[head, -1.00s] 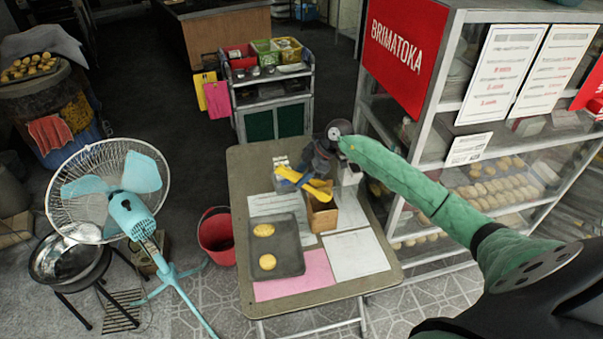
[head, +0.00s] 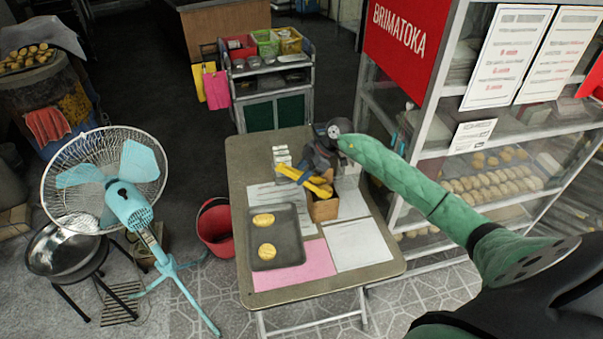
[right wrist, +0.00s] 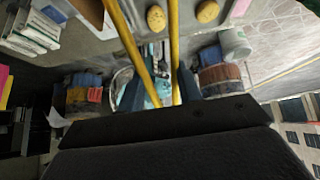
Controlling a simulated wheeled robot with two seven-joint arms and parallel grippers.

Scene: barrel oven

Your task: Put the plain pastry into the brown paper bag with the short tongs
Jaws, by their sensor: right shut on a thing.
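Two golden pastries lie apart on a dark tray (head: 289,262), a far one (head: 263,220) and a near one (head: 267,252). Both also show at the top of the right wrist view, left (right wrist: 156,18) and right (right wrist: 208,11). I cannot surely tell which is plain. My right gripper (head: 318,172) is shut on the yellow short tongs (head: 303,178), above the table. In the right wrist view the tongs' two arms (right wrist: 131,40) stand apart; their tips are out of frame. The brown paper bag (head: 322,210) stands upright right of the tray, partly hidden under the tongs. My left gripper is not in view.
The folding table (head: 252,160) also bears white and pink sheets and small white boxes (head: 281,155). A glass display case (head: 480,180) stands close at the right. A red bucket (head: 215,230) and a fan (head: 125,190) stand left of the table.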

